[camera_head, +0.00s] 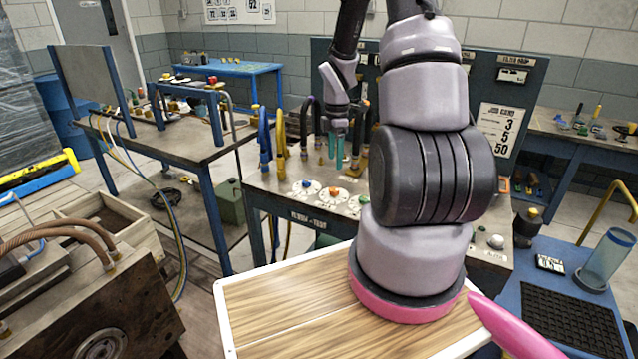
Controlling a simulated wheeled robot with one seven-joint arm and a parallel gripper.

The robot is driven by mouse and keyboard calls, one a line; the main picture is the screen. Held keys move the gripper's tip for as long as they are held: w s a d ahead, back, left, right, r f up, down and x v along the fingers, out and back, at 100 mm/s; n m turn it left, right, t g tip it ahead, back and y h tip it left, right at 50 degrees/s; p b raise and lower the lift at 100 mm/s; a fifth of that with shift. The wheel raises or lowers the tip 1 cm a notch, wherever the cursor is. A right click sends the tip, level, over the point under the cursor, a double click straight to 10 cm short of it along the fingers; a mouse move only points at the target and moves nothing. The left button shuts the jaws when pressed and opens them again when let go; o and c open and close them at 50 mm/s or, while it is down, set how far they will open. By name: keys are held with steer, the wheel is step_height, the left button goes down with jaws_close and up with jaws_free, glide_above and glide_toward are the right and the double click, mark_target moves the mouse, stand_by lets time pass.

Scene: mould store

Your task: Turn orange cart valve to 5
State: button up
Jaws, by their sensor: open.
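The orange valve (334,191) is a small orange knob on a round white dial, set in the top of the grey test cart (283,190). The dial marks are too small to read. My gripper (336,149) has teal fingers pointing down, with a narrow gap between them. It is open and seems empty, above and apart from the orange valve. I cannot judge the height exactly. A white card (500,130) with large figures 3, 5 and 50 hangs on the dark back panel.
A blue knob (306,184) sits left of the orange valve and a green knob (363,200) right of it. Several curved hoses (280,140) rise behind them. My arm hides the cart's middle right. A blue-legged bench (165,140) stands to the left.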

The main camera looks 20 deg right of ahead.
mark_target(334, 189)
step_height(334, 189, down, 10)
steer(key=shift+f, duration=0.25)
stand_by(0.3)
jaws_close()
